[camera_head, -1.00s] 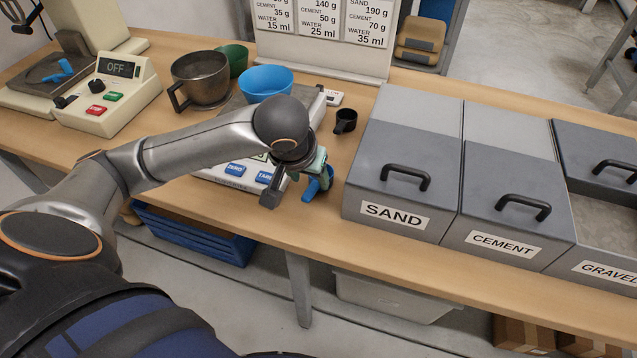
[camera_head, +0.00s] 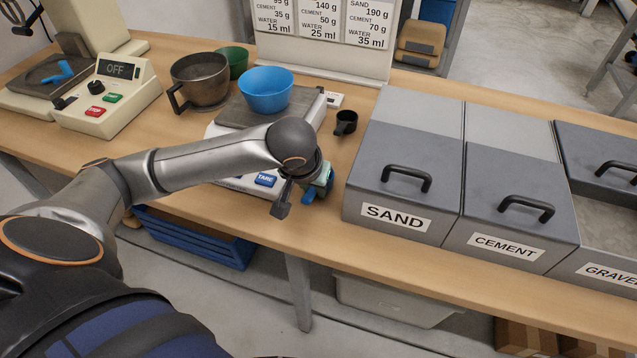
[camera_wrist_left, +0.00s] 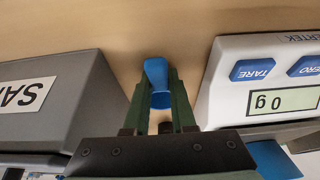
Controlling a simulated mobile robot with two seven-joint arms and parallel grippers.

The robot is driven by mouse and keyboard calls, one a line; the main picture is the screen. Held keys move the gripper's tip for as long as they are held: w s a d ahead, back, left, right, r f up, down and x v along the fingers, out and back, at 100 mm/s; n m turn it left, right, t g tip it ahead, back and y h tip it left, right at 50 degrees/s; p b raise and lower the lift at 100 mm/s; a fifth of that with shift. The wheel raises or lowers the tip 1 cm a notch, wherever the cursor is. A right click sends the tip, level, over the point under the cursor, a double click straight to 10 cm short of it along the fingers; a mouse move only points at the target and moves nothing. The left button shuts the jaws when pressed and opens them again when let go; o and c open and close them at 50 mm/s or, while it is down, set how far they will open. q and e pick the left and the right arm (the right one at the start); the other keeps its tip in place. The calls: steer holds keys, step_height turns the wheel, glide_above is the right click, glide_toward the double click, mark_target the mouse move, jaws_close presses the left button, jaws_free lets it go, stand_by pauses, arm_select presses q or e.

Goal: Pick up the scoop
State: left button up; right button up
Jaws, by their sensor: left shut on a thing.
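The blue scoop (camera_head: 309,195) is partly hidden behind my left gripper (camera_head: 319,187), near the front edge of the bench between the scale and the SAND bin. In the left wrist view the scoop (camera_wrist_left: 157,76) sits between the two green fingers of my left gripper (camera_wrist_left: 158,88), which is shut on it. Bare wood shows beyond it. I cannot tell whether the scoop touches the bench. My right gripper is not in view.
The scale (camera_head: 232,182) carries a blue bowl (camera_head: 266,92), close left of the gripper. The SAND bin (camera_head: 390,218) stands close on the right, with the CEMENT bin (camera_head: 503,252) beyond it. A small black cup (camera_head: 346,122) and metal pot (camera_head: 200,82) stand farther back.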

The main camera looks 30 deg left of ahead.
arm_select(q)
jaws_close()
stand_by(0.8)
